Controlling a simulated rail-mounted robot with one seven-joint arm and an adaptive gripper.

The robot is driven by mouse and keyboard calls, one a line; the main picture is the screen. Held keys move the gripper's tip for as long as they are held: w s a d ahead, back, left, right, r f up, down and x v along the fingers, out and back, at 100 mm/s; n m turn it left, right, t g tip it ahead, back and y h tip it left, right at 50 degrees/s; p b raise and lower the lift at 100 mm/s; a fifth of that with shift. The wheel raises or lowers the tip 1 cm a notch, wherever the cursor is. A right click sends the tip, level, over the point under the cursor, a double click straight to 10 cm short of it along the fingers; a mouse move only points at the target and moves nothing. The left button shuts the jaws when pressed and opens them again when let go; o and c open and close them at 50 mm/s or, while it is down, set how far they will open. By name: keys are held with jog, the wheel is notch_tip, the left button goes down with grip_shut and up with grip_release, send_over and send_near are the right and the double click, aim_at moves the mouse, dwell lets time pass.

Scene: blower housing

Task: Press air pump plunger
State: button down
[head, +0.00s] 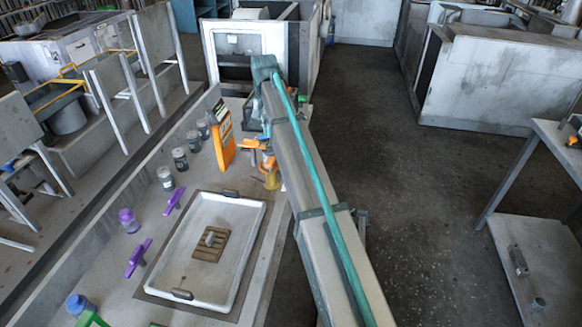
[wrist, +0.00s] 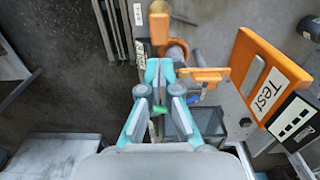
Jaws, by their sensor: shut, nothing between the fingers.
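An orange part that looks like the air pump (head: 269,162), with a yellow round end (head: 272,181), stands on the bench edge beside my arm in the head view. In the wrist view, the pump's orange body (wrist: 178,48) and a flat orange piece (wrist: 205,75), which may be its plunger handle, lie just beyond and right of my fingertips. My gripper (wrist: 160,66) has teal fingers that are shut and empty. I cannot tell whether the fingertips touch the pump. My arm hides much of the gripper in the head view.
An orange panel marked "Test" (wrist: 262,75) stands close on the right; it also shows in the head view (head: 223,135). Jars (head: 180,159), purple-handled tools (head: 138,258) and a white tray (head: 255,235) share the bench.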

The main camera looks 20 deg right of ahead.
aim_at(270, 161)
jog(key=shift+r, duration=0.15)
notch_tip(270, 161, up, 3)
jog(key=shift+d+f+b, duration=0.1)
jog(key=shift+d+b, duration=0.05)
jog(key=shift+b, duration=0.15)
notch_tip(270, 161, down, 14)
jog(key=p, duration=0.4)
jog(key=shift+p, duration=0.3)
dwell(0.4)
